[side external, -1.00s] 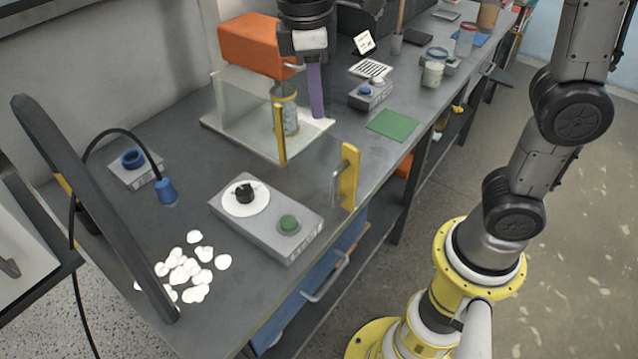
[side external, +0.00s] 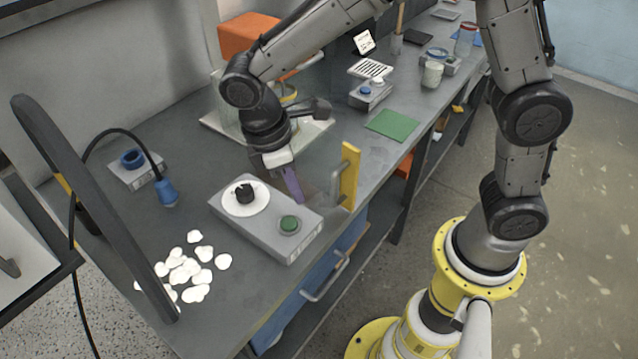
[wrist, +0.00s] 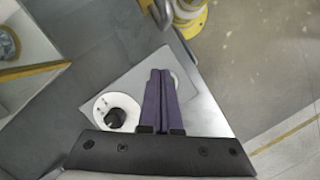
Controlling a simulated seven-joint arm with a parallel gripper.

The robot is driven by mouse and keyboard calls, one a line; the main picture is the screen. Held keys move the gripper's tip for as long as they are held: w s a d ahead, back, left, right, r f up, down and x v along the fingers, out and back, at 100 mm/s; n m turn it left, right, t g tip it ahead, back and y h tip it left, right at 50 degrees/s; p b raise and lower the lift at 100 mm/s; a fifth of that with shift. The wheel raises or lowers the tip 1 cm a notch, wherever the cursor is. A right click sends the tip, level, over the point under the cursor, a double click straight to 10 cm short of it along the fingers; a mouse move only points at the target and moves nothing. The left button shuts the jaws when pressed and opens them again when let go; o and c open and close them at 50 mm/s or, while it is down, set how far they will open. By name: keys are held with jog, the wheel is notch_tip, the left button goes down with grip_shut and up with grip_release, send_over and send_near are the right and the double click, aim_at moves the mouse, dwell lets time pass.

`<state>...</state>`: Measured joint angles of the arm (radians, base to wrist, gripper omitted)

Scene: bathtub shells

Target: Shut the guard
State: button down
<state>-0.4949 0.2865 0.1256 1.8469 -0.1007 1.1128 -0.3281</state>
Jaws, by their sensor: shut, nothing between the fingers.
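The guard is a clear-walled enclosure on a pale base (side external: 318,128) towards the back of the bench. A yellow upright edge strip (side external: 349,178) with a grey pull handle (side external: 336,186) stands out in front of it, near the bench's front edge; the clear door panel is hard to make out. My gripper (side external: 297,198) is shut and empty, purple fingers pointing down, just left of the handle and apart from it. In the wrist view my gripper (wrist: 162,72) has its fingers together. My arm hides much of the enclosure in the side view.
A grey control box (side external: 250,228) with a black knob on a white disc and a green button (side external: 290,224) lies below my gripper. White shells (side external: 182,268) lie at the front left. A green mat (side external: 392,124) is right of the guard.

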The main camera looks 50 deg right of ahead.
aim_at(356, 162)
jog(key=shift+s+d+f, duration=0.15)
jog(key=shift+s+d, duration=1.15)
jog(key=shift+d, duration=0.25)
jog(key=shift+s+d+n, duration=0.25)
jog(key=shift+d+n, duration=0.15)
jog(key=shift+d, duration=0.2)
jog(key=shift+s+d+n, duration=0.25)
jog(key=shift+d+n, duration=0.15)
jog(key=shift+d, duration=0.2)
jog(key=d+n, duration=0.1)
jog(key=d, duration=0.1)
jog(key=d+n, duration=0.1)
jog(key=d, duration=0.1)
jog(key=s+d+n+t, duration=0.1)
jog(key=d, duration=0.1)
jog(key=shift+d+n+h, duration=0.25)
jog(key=shift+n+h, duration=0.05)
jog(key=shift+n, duration=0.1)
jog(key=w+d+n+t, duration=0.2)
jog(key=w+d+n, duration=0.7)
jog(key=w+d, duration=0.4)
jog(key=shift+d+n, duration=0.3)
jog(key=shift+d, duration=1.65)
